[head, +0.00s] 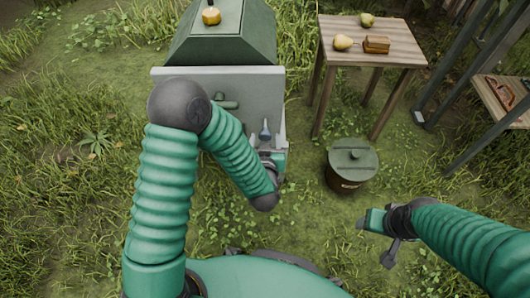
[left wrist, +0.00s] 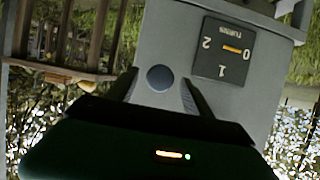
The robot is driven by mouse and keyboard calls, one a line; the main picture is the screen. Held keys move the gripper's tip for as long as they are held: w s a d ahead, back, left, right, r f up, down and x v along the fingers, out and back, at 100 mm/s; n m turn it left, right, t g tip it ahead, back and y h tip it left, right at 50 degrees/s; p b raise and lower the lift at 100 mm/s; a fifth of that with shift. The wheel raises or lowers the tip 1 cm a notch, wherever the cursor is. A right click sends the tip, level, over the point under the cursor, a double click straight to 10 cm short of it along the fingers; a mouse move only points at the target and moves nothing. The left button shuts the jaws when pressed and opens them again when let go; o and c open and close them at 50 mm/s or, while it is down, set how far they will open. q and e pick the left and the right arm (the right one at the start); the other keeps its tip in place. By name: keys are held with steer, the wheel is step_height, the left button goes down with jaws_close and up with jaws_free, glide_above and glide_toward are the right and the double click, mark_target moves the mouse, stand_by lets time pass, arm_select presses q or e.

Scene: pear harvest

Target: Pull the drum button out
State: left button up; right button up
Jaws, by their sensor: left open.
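The drum button is a round, dark grey knob (left wrist: 160,78) on the grey machine housing in the left wrist view. A dark label marked TURNS with 0, 1 and 2 (left wrist: 228,50) is to its right. My left gripper (left wrist: 157,86) is open, one finger on each side of the button as seen there. I cannot tell whether the fingers touch it. In the head view my left gripper (head: 266,141) is at the right edge of the machine's grey panel (head: 175,80), and the button is not clear. My right gripper (head: 378,232) hangs empty over the grass; its jaws are unclear.
A pear (head: 211,16) sits on the machine's green top (head: 222,45). A wooden table (head: 385,57) with two pears and a brown block stands at the back right. A lidded bin (head: 352,160) stands below it. Another wooden surface with a tool (head: 500,93) is far right.

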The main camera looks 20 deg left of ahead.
arm_select(q)
steer(key=p+v, duration=0.9)
steer(key=v, duration=0.5)
steer(key=shift+s+d+p, duration=0.15)
steer(key=shift+s+p, duration=0.05)
steer(key=shift+p, duration=0.2)
